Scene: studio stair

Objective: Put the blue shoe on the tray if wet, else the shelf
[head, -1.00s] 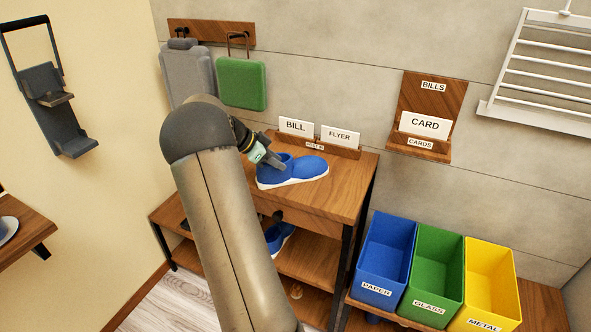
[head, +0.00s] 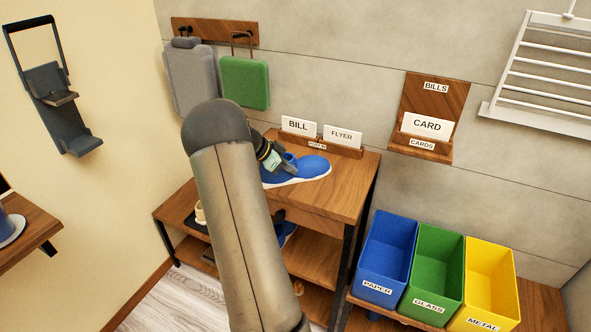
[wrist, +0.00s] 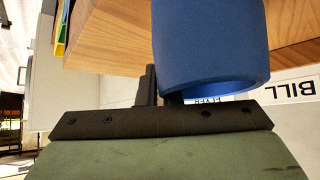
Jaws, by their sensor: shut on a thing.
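A blue shoe (head: 311,168) with a white sole is on the wooden unit's top (head: 343,192), toe to the right. My gripper (head: 284,163) is shut on its heel end, which my arm partly hides. In the wrist view the blue shoe's collar (wrist: 210,50) is large, with a dark finger (wrist: 151,86) beside its rim. I see no drops or puddle, but cannot tell if it is wet. A second blue shoe (head: 289,232) is partly hidden on the shelf (head: 312,264) below. A dark tray-like piece (head: 195,224) shows at the unit's lower left.
A holder with BILL (head: 298,126) and FLYER (head: 342,136) cards stands behind the shoe. A CARD holder (head: 424,140) hangs on the wall. Blue (head: 386,255), green (head: 433,270) and yellow (head: 490,280) bins stand right. The top's right end is bare.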

